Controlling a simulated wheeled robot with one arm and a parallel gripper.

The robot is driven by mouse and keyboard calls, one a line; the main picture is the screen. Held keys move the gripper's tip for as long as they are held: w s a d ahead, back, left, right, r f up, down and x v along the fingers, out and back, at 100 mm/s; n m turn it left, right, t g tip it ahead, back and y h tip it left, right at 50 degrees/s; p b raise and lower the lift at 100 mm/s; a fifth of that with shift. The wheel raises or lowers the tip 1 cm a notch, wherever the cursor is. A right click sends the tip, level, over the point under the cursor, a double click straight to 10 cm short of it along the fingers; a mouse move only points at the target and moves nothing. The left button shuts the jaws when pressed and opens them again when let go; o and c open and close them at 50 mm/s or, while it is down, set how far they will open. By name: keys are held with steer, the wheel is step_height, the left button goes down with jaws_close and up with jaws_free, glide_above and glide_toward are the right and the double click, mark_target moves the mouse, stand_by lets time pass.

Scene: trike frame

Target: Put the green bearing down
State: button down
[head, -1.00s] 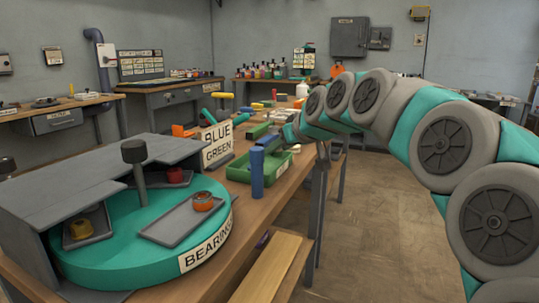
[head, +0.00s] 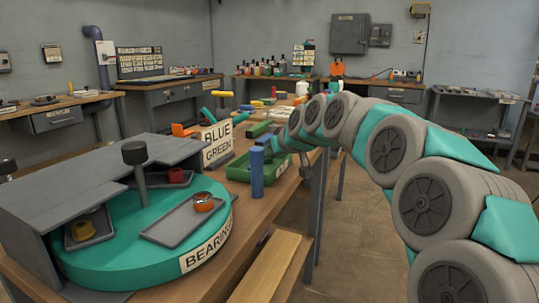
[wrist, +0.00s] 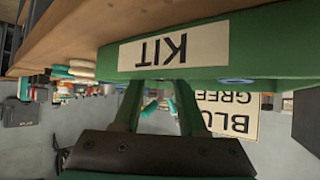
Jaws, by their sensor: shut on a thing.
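In the wrist view, which is upside down, my gripper (wrist: 160,90) reaches in past the rim of a green tray labelled KIT (wrist: 255,62). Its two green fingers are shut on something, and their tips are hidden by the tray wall. The green bearing itself does not show in either view. In the head view the green tray (head: 238,172) sits on the bench, and the end of my arm is over its far right side. My gripper is small and mostly hidden there.
A blue post (head: 257,175) stands in front of the tray. A sign reading BLUE GREEN (head: 217,143) is behind it at left. A teal turntable labelled BEARING (head: 130,262) holds trays with an orange (head: 203,202), a yellow (head: 82,230) and a red part (head: 178,178). Floor at right is clear.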

steer(key=shift+f, duration=0.15)
steer(key=c, duration=0.8)
jaws_free()
steer(key=shift+o, duration=0.2)
steer(key=shift+r, duration=0.2)
steer(key=v, duration=1.2)
steer(key=shift+b, duration=0.45)
steer(key=shift+f, duration=0.1)
